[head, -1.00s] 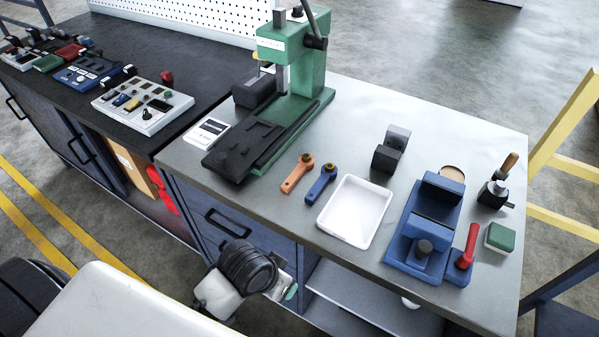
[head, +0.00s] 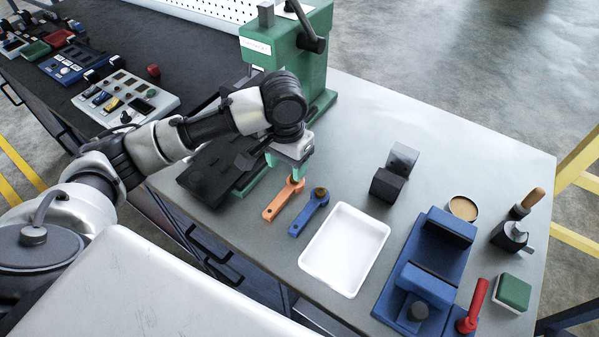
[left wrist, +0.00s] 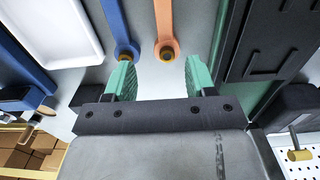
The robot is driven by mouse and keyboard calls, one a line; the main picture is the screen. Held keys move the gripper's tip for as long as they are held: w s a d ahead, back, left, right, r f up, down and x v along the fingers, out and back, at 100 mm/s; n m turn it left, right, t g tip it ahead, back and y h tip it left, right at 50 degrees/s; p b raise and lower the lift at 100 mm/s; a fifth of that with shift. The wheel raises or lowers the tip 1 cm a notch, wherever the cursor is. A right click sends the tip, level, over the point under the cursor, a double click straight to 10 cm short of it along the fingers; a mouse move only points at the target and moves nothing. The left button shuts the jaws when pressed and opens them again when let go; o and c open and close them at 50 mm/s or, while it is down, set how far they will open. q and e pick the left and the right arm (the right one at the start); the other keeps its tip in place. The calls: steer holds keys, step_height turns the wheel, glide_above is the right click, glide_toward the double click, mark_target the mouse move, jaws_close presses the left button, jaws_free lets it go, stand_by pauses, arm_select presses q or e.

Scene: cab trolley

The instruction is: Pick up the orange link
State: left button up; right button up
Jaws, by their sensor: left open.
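The orange link (head: 278,203) lies on the grey bench top, with its brass-bushed end away from me. My left gripper (head: 284,167) is open over that end, green fingers pointing down. In the left wrist view the orange link (left wrist: 164,22) has its bushed end ahead of the gap between the fingertips (left wrist: 158,70), nearer the right finger. Nothing is held. The blue link (head: 307,214) lies just right of the orange one; in the left wrist view its end (left wrist: 125,45) is close beyond the left fingertip. I cannot tell the exact height of the fingertips.
A green press (head: 318,70) stands behind my gripper, its dark base left of the links. A white tray (head: 345,249) lies right of the blue link. A dark block (head: 389,184), a blue fixture (head: 418,283) and a red-handled tool (head: 474,305) are farther right.

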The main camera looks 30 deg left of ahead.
arm_select(q)
glide_above(286, 192)
step_height(286, 192, down, 5)
steer(key=shift+s+d+r, duration=0.1)
steer(key=shift+s+r, duration=0.05)
steer(key=shift+r, duration=0.05)
steer(key=shift+f, duration=0.25)
steer(key=f+p, duration=0.1)
steer(key=f, duration=0.3)
steer(key=shift+a+f, duration=0.2)
steer(key=shift+f, duration=0.2)
steer(key=shift+c, duration=0.6)
steer(key=shift+w, duration=0.2)
jaws_close()
arm_select(e)
steer(key=shift+s+r, duration=0.25)
steer(key=shift+s, duration=0.35)
steer(key=shift+s+r, duration=0.25)
steer(key=shift+s, duration=0.3)
